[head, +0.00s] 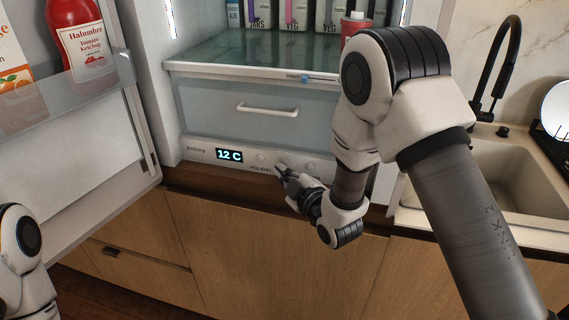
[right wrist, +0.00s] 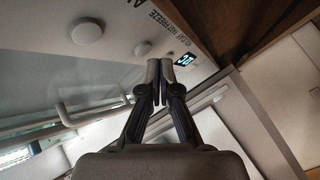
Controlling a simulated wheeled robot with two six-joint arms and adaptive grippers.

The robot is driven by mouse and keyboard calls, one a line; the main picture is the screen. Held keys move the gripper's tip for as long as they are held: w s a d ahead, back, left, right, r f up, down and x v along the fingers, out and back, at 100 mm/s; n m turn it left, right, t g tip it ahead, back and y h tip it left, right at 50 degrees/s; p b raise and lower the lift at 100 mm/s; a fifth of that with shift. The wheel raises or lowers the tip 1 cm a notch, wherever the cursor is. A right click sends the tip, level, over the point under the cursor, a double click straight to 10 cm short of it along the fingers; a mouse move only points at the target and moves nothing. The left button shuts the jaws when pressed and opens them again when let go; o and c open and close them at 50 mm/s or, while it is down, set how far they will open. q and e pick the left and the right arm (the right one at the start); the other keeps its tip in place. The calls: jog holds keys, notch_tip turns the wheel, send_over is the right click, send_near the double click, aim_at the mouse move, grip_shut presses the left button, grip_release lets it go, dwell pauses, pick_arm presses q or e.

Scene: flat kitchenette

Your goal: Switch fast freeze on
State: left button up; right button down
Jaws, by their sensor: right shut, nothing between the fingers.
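My left gripper is out of view.
The fridge door stands open at the left, with a ketchup bottle (head: 82,40) on its shelf. A clear drawer (head: 245,108) with a white handle is above the panel. Wooden cabinets (head: 260,250) lie below; a sink (head: 490,180) is at the right.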

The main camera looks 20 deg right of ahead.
jog(key=shift+w, duration=0.15)
dwell(0.4)
jog(key=shift+w+d, duration=0.35)
jog(key=shift+w, duration=0.05)
dwell(0.4)
jog(key=shift+s+a+b, duration=0.3)
jog(key=shift+s+a, duration=0.1)
jog(key=shift+s, duration=0.25)
